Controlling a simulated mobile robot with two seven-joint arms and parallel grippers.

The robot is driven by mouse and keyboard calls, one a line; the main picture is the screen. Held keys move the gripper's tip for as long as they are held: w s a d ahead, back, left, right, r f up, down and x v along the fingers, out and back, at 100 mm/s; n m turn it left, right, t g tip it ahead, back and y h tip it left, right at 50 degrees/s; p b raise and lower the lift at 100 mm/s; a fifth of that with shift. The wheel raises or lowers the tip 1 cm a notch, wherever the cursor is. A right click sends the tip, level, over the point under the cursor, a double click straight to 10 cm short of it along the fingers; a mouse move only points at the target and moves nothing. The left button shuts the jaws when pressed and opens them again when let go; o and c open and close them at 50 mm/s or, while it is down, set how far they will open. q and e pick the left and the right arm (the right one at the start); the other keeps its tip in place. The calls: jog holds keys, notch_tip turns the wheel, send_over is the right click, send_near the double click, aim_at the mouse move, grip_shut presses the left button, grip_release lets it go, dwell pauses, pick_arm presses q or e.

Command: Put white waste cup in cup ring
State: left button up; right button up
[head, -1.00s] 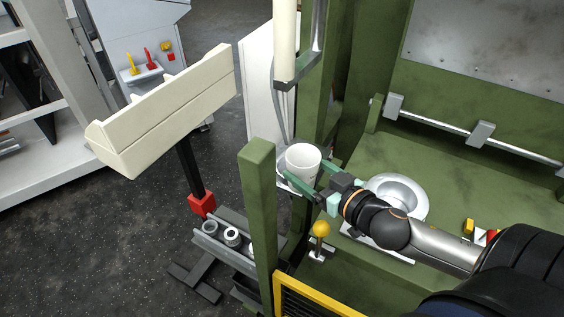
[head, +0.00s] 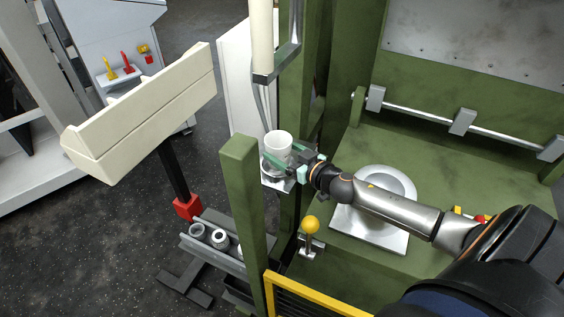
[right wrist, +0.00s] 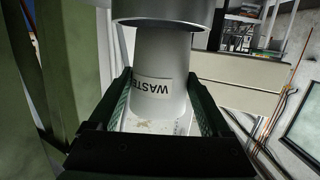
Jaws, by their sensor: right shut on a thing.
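The white waste cup (head: 278,143) stands upright, its open top facing up, beside the green post in the head view. My right gripper (head: 279,162) is shut on the cup, with green-lined fingers on both sides. In the right wrist view the cup (right wrist: 158,95) sits between the fingers, and its WASTE label reads upside down. A metallic cup ring and holder (head: 272,181) show just below the cup, partly hidden by the fingers. I cannot tell how deep the cup sits in it. My left gripper is out of view.
A green post (head: 243,195) stands close left of the cup. A yellow-knobbed lever (head: 310,226) rises in front of my right arm. A round metal drum fixture (head: 386,188) lies behind the arm. A cream trough (head: 145,110) stands at left.

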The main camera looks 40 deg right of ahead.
aim_at(287, 163)
jog(key=shift+w+d+f, duration=0.1)
jog(key=shift+w+f, duration=0.1)
jog(key=shift+f, duration=0.05)
jog(key=shift+w+f+b, duration=0.1)
jog(key=shift+f+b, duration=0.55)
jog(key=shift+f, duration=1)
jog(key=shift+f, duration=0.2)
jog(key=o, duration=1.1)
